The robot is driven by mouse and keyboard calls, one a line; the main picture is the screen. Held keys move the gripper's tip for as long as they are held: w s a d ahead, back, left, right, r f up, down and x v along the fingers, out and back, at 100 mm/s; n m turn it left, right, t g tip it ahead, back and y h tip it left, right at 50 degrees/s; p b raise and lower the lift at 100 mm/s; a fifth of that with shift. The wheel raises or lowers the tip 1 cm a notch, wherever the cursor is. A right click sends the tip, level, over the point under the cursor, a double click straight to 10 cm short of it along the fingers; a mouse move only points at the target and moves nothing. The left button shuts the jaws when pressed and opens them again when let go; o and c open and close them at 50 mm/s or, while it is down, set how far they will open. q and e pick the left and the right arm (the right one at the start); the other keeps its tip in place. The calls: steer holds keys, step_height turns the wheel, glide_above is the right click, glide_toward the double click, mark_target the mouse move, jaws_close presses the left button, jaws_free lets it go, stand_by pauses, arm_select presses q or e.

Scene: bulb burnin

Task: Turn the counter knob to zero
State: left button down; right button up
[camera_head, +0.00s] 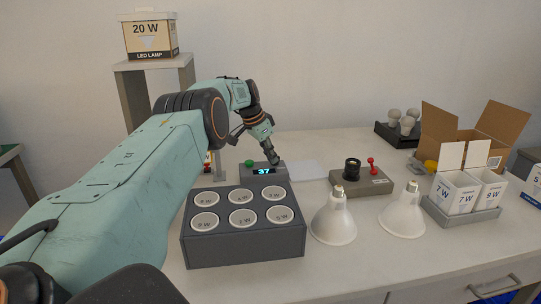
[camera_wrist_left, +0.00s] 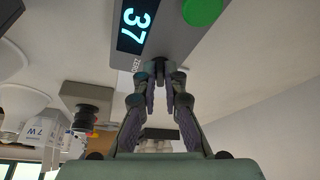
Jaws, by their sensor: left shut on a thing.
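The counter (camera_head: 263,172) is a grey box behind the block of round sockets. Its display reads 37 in blue digits, and a green button (camera_head: 249,163) sits on its top left. The counter also shows in the left wrist view (camera_wrist_left: 172,50), with the word ZERO beside the display. My left gripper (camera_head: 275,161) reaches down to the counter's right end. In the left wrist view its fingertips (camera_wrist_left: 162,76) are close together at the edge by the ZERO label, shut on the counter knob, which they mostly hide. My right gripper is in neither view.
A dark block (camera_head: 245,250) with several round labelled sockets stands in front of the counter. Two white bulbs (camera_head: 333,222) (camera_head: 402,216) stand to its right. A fixture (camera_head: 362,182) with a black socket and red lever lies behind them. Lamp cartons (camera_head: 455,196) and a cardboard box (camera_head: 440,130) are further right.

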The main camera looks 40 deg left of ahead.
arm_select(q)
steer(key=c, duration=1.4)
jaws_free()
steer(key=shift+c, duration=0.2)
steer(key=v, duration=1.2)
steer(key=shift+r, duration=0.1)
step_height(320, 180, up, 22)
steer(key=p, duration=2.2)
